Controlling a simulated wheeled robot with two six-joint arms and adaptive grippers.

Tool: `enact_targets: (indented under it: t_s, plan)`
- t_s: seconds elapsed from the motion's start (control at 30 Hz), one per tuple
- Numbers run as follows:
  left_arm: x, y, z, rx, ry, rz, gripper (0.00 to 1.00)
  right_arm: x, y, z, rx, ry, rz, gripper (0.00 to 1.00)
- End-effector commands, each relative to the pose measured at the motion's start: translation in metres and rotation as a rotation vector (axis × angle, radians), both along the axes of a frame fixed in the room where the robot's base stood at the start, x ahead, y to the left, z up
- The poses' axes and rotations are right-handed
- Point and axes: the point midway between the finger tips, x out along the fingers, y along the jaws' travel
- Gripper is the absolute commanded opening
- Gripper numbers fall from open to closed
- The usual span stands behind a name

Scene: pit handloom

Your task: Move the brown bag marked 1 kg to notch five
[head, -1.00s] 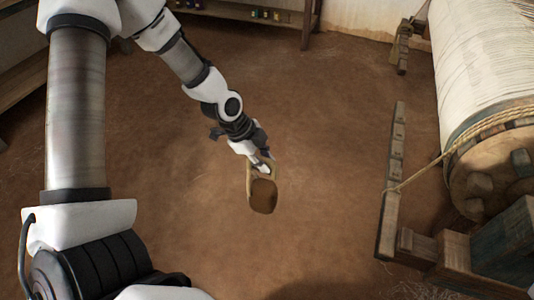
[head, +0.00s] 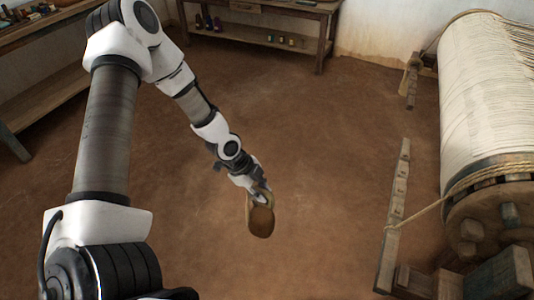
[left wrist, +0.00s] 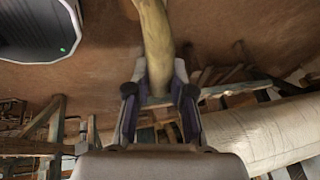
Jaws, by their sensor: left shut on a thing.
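The brown bag (head: 261,221) hangs from my left gripper (head: 258,191) by its pale tan loop, clear of other things over the open floor. No weight mark can be read on it. In the left wrist view the gripper (left wrist: 158,100) is shut on the tan loop (left wrist: 155,40). The notched wooden bar (head: 396,210) stands to the right of the bag, well apart from it, with a rope around it. Its notches are too small to number surely. My right gripper is not in view.
The big cloth roller (head: 485,100) with its rope (head: 430,205) fills the right side. Wooden beams (head: 420,283) lie at the bar's lower end. A bench (head: 285,8) stands at the back and a table (head: 50,65) at the left. The floor between is bare.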

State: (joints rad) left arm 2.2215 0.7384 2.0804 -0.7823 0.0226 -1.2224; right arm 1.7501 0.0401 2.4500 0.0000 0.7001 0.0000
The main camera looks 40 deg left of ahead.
Motion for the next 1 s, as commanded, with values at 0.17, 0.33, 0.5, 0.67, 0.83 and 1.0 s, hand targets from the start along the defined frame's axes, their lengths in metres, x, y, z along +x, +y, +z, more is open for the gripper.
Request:
enact_targets:
  t_s: [0.17, 0.33, 0.5, 0.67, 0.83, 1.0]
  plan:
    - [-0.003, 0.016, 0.007, 0.0, -0.002, 0.003, 0.0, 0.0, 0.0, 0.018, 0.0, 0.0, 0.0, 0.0]
    - [-0.006, 0.03, 0.006, -0.001, -0.003, 0.002, 0.0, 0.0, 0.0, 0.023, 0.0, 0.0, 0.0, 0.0]
    - [-0.009, 0.039, 0.006, 0.0, -0.002, 0.002, 0.0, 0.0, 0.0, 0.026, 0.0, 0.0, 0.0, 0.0]
    - [-0.01, 0.042, 0.005, 0.0, -0.002, 0.001, 0.0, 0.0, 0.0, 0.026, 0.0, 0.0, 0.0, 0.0]
    - [-0.01, 0.041, 0.005, 0.001, -0.002, 0.0, 0.0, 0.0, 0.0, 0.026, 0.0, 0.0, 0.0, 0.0]
    - [-0.01, 0.041, 0.005, 0.001, -0.002, 0.0, 0.0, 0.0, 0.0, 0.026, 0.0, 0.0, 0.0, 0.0]
